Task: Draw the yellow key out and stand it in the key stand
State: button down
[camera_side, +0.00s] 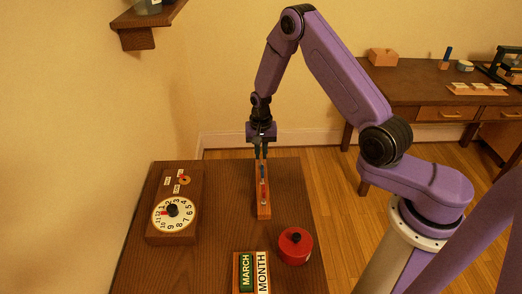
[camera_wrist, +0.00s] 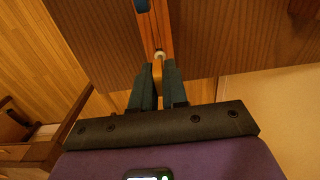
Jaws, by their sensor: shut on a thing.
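My gripper (camera_side: 260,154) is over the far end of a long narrow wooden key stand (camera_side: 264,211) on the dark desk. In the wrist view its fingers (camera_wrist: 158,85) are closed on a yellow key (camera_wrist: 157,71), which shows as a small yellow-orange piece between them. The key's tip is near a pale round spot on the wooden strip (camera_wrist: 165,28); I cannot tell whether it is seated there. A blue piece (camera_wrist: 141,5) stands farther along the strip. In the side view the fingers hide the yellow key.
A wooden box with a numbered dial (camera_side: 173,212) and small tags stands at the left. A shelf (camera_side: 147,20) juts from the wall. The desk between box and strip is clear.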

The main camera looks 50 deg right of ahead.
jog(key=shift+f, duration=0.15)
jog(key=c, duration=0.6)
grip_release()
jog(key=shift+r, duration=4)
